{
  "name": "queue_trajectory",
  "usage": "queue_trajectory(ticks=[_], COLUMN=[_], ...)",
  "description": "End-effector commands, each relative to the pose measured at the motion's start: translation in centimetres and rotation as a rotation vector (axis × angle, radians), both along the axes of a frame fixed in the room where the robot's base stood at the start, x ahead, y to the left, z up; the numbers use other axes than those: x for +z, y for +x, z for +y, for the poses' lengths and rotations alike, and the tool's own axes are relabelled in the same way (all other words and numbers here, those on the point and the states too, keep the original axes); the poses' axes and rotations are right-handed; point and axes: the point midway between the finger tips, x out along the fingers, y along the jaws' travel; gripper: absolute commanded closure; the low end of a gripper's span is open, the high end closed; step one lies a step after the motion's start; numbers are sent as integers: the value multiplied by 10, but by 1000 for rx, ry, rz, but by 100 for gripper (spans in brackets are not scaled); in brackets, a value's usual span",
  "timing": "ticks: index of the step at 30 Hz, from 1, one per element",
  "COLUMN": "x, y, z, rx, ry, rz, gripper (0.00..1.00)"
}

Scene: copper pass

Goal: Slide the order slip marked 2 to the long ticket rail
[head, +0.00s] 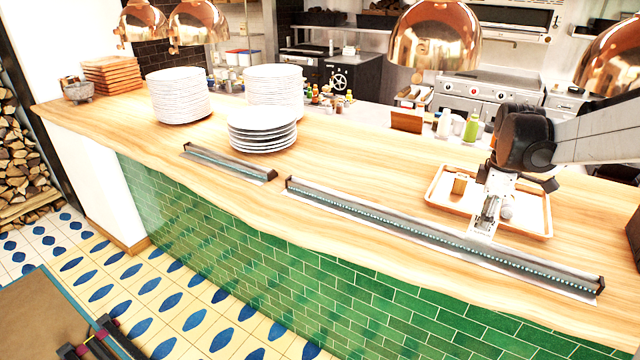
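The long ticket rail (390,222) is a metal strip with dark end caps, lying along the front of the wooden counter. My gripper (488,224) points down over the right half of this rail, at the tray's front edge. A small white patch (482,237) shows right under the fingertips at the rail; it looks like a paper slip, but no number can be read. The fingers are too small to tell if they are shut on it. A shorter ticket rail (226,164) lies further left and holds no slip that I can see.
Stacked white plates (262,125) stand behind the short rail. Copper lamps (434,38) hang above the counter. The counter between plates and tray is clear.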

Motion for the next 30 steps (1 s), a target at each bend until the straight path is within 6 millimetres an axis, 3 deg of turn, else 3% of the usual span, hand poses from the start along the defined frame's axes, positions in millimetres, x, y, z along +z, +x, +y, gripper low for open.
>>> queue_trajectory(ticks=[30], x=[0], y=[-25], z=[-40], rx=[0], ry=[0], rz=[0], gripper=[100])
